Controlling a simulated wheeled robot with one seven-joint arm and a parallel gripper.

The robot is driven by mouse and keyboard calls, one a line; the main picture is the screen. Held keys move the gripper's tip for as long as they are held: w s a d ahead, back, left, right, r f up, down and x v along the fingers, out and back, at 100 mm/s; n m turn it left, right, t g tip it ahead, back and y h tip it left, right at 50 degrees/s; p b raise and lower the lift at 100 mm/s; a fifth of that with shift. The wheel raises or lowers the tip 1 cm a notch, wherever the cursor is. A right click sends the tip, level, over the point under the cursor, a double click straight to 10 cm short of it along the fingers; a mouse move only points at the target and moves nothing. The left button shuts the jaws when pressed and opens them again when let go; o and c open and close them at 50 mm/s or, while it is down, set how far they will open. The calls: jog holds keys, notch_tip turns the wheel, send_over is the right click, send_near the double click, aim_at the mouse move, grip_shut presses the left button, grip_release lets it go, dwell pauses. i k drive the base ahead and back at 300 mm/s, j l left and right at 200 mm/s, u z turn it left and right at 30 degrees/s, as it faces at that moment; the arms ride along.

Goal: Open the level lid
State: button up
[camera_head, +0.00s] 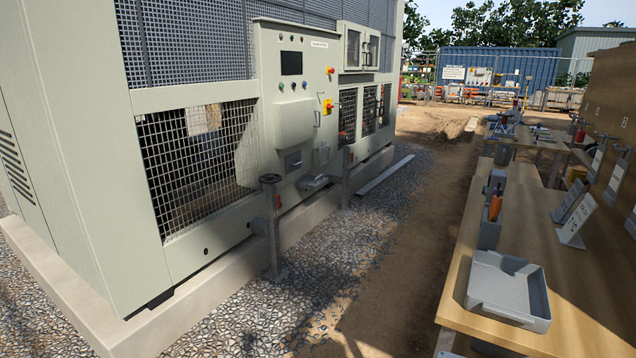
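The chiller (85,150) is a large pale grey-green cabinet on the left with mesh panels. Its control panel (313,75) faces right and carries a dark screen (291,63), small buttons and a red switch on a yellow plate (327,106). Below the screen is a protruding sloped cover (292,123), which looks closed. Small grey boxes (293,160) sit under it, one more to the right (321,153) and a low one (313,183). I cannot tell which of these is the level lid. My gripper is not in view.
A wooden workbench (560,255) on the right holds a grey tray (508,287), an orange-handled tool in a holder (495,205) and signs (577,220). A dirt path (405,250) between is clear.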

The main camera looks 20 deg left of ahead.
aim_at(319, 179)
jog(key=u, duration=0.7)
jog(key=i+j+u, duration=0.15)
jog(key=j, duration=0.3)
jog(key=i+j+u, duration=0.15)
jog(key=j, duration=0.25)
jog(key=i+j+u, duration=0.15)
jog(key=j, duration=0.25)
jog(key=i+j+u, duration=0.15)
jog(key=j, duration=0.25)
jog(key=i+j+z, duration=0.15)
jog(key=i, duration=0.25)
jog(key=i+j+z, duration=0.2)
jog(key=i+j, duration=0.15)
jog(key=i+z, duration=0.4)
jog(key=i, duration=0.15)
jog(key=i+z, duration=0.45)
jog(key=i+l, duration=0.1)
jog(key=i, duration=2.05)
jog(key=i+j+u, duration=0.1)
jog(key=i, duration=0.35)
jog(key=i+j+u, duration=0.15)
jog(key=i+j, duration=0.15)
jog(key=i, duration=0.15)
jog(key=i+j+u, duration=0.1)
jog(key=i, duration=0.4)
